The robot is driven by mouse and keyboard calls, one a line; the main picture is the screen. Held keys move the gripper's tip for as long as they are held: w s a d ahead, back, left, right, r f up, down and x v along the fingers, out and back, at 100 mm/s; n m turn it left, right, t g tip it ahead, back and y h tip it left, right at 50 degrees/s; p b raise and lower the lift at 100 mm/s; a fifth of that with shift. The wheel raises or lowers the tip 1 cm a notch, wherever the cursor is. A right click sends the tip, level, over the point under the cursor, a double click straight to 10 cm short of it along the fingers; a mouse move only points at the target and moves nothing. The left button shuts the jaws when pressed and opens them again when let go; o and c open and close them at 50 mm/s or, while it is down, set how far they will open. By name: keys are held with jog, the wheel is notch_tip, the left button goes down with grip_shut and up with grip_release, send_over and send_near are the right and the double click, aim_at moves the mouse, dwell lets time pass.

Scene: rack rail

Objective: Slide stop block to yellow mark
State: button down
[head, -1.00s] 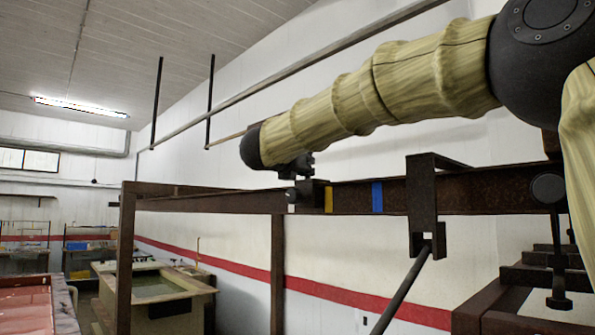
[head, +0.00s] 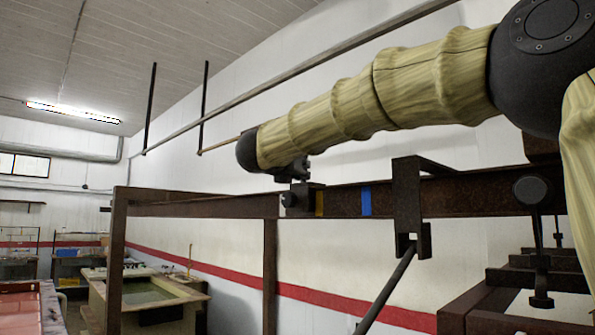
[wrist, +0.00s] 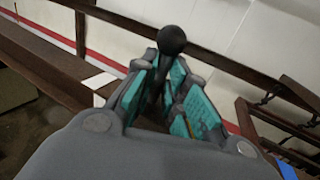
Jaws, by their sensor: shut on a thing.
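The rusty brown rail (head: 450,195) runs across the head view. The dark stop block (head: 308,197) sits on it, with a round knob on its left side. The yellow mark (head: 320,203) is on the rail's face, close against the block's right side. My gripper (head: 292,168) is at the block's top, under the end of my tan arm. In the wrist view my gripper's teal-padded fingers (wrist: 165,95) are shut around a dark stem with a black ball (wrist: 172,40) on top. The fingers hide most of the block there.
A blue mark (head: 366,201) lies right of the yellow one; it also shows in the wrist view (wrist: 287,171). A dark bracket (head: 406,200) hangs over the rail further right, with a slanted rod below. A white wall stands behind. A tank (head: 150,300) stands lower left.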

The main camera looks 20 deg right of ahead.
jog(key=shift+s+d+r+b, duration=0.45)
jog(key=shift+s+b, duration=0.05)
jog(key=shift+b, duration=0.1)
dwell(0.3)
jog(key=c, duration=1.8)
grip_release()
jog(key=o, duration=1)
jog(key=shift+d+f, duration=0.1)
jog(key=shift+d, duration=0.3)
jog(key=o, duration=0.4)
jog(key=shift+s, duration=0.1)
jog(key=shift+c, duration=0.2)
jog(key=shift+o, duration=1)
jog(key=shift+a+f, duration=0.15)
jog(key=shift+a, duration=0.15)
jog(key=shift+w+a+f, duration=0.1)
jog(key=shift+w+a, duration=0.1)
jog(key=shift+w, duration=0.05)
jog(key=shift+d, duration=0.1)
jog(key=shift+s+d, duration=0.1)
